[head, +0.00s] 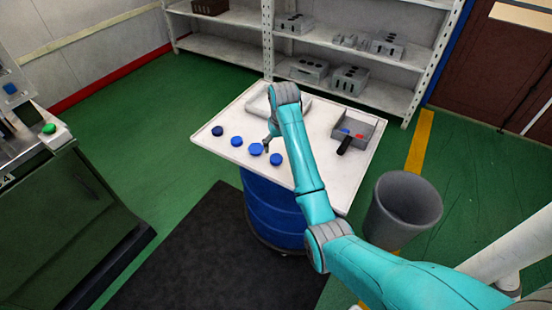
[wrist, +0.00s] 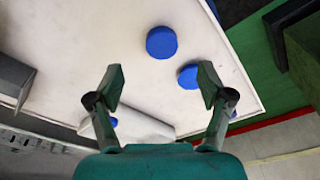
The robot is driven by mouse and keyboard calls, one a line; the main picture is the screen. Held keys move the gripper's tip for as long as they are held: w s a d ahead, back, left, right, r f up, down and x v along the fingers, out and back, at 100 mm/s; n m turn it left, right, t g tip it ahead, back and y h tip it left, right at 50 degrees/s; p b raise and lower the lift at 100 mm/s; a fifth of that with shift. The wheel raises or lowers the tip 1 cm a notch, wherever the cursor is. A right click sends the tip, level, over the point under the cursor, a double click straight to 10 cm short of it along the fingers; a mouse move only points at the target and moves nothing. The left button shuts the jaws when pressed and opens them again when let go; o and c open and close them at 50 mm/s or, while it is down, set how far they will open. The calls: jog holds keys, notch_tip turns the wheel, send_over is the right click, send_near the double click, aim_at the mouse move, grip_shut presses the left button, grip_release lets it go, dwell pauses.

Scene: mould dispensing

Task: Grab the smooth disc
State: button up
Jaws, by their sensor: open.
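Several blue round discs (head: 256,149) lie in a slanting row along the front left of the white table in the head view. Which of them is the smooth one I cannot tell. In the wrist view one whole disc (wrist: 161,42) lies beyond the fingertips, near the middle. A second disc (wrist: 186,76) is partly covered by the right finger. My gripper (wrist: 161,75) is open with nothing between its fingers. In the head view my gripper (head: 269,141) is above the table close to the right-hand discs, partly hidden by my arm.
A white tray (head: 258,106) lies at the table's back, partly behind my arm. A grey box (head: 364,121) with small red and blue items stands at the right, with a black object (head: 345,144) at its front. A grey bin (head: 404,208) stands on the floor beside the table.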

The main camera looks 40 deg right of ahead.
aim_at(277, 160)
jog(key=f, duration=0.2)
jog(key=shift+w+a+f, duration=0.15)
jog(key=shift+a+f, duration=0.1)
jog(key=shift+f, duration=0.1)
jog(key=shift+w+d+f, duration=0.15)
jog(key=shift+w+f, duration=0.05)
jog(key=shift+f, duration=1.1)
jog(key=shift+w+d+f, duration=0.1)
jog(key=shift+w+f, duration=0.1)
jog(key=shift+f, duration=1.1)
jog(key=shift+c, duration=0.2)
jog(key=c, duration=1.2)
